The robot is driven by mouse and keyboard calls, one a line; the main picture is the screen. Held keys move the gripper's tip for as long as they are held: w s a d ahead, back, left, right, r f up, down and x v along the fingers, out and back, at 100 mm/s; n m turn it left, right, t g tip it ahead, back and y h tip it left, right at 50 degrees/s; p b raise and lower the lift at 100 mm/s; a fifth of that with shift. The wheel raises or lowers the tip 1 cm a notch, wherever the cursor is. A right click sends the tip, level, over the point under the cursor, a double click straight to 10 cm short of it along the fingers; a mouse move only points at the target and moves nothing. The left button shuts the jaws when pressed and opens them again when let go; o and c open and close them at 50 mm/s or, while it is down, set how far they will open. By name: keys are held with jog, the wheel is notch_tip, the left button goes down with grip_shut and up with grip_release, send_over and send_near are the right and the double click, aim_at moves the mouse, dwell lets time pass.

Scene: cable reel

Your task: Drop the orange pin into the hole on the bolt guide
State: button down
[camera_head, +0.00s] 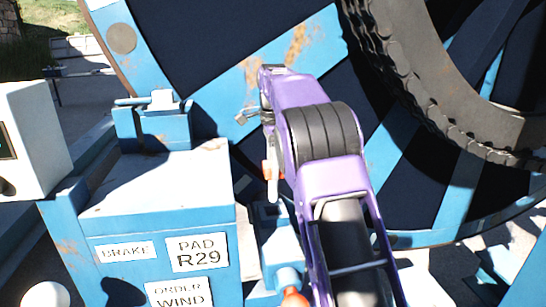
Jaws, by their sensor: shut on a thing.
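My gripper (272,188) hangs down on the left of my purple arm, in the middle of the head view. It is shut on a small orange piece (267,171), which looks like part of the orange pin. The rest of what it holds is hidden by the jaws and arm. Below the gripper stands a narrow blue block (272,250), which seems to be the bolt guide. A dark spot on its top may be the hole. The gripper appears above this block; I cannot tell the exact gap or alignment. Another orange tip (294,298) shows at the block's foot.
A blue cabinet (218,215) with labels stands left of the gripper, with a blue bracket (155,125) behind it. A white box (35,140) stands far left.

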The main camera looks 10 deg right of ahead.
aim_at(273, 200)
jog(key=shift+f, duration=0.5)
jog(key=shift+f, duration=0.15)
dwell(0.3)
jog(key=shift+f+b, duration=0.4)
jog(key=shift+f, duration=0.95)
jog(key=shift+p, duration=0.45)
jog(key=shift+f, duration=0.15)
jog(key=shift+f+b, duration=1.3)
jog(key=shift+f, duration=1.75)
jog(key=shift+p, duration=0.35)
jog(key=shift+f, duration=0.25)
